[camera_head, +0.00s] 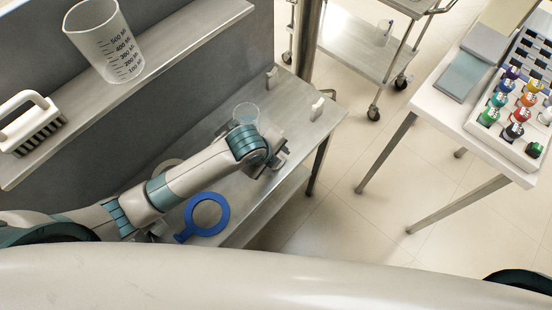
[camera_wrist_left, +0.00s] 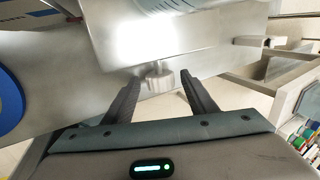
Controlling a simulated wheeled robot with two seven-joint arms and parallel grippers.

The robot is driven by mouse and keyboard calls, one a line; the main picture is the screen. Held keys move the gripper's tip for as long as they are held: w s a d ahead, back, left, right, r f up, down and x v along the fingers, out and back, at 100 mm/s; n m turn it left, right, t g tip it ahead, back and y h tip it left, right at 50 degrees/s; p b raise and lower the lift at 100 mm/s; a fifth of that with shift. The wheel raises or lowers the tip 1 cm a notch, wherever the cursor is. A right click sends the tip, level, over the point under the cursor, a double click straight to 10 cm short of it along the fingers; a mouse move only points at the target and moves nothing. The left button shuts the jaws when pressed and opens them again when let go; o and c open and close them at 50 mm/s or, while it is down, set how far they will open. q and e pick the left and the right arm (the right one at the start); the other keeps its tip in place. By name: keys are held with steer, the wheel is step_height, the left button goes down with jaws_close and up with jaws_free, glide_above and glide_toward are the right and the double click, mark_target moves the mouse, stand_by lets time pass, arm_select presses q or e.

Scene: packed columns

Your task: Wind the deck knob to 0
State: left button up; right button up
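In the left wrist view, a small pale metallic knob (camera_wrist_left: 158,78) sticks out from the front of a shiny metal housing (camera_wrist_left: 190,42). No dial marks or numbers are readable on it. My left gripper's two dark fingers (camera_wrist_left: 160,84) are apart, one on each side of the knob, with visible gaps; I cannot tell how deep the knob sits between them. In the head view my left gripper (camera_head: 272,163) is at the front edge of the metal bench, and the knob is hidden there by my arm. My right gripper is not in view.
The metal bench (camera_head: 318,128) carries a clear cup (camera_head: 246,113) and a blue ring with a handle (camera_head: 207,231) beside my arm. A shelf above holds a beaker (camera_head: 108,45) and a brush (camera_head: 32,124). A table with colored bottles (camera_head: 450,105) stands right; floor between is clear.

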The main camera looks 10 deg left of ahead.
arm_select(q)
steer(key=shift+b+v, duration=0.3)
steer(key=shift+v, duration=0.5)
steer(key=b+v, duration=0.2)
steer(key=v, duration=1.3)
steer(key=shift+r+b, duration=0.35)
steer(key=shift+r, duration=0.05)
steer(key=shift+s, duration=0.1)
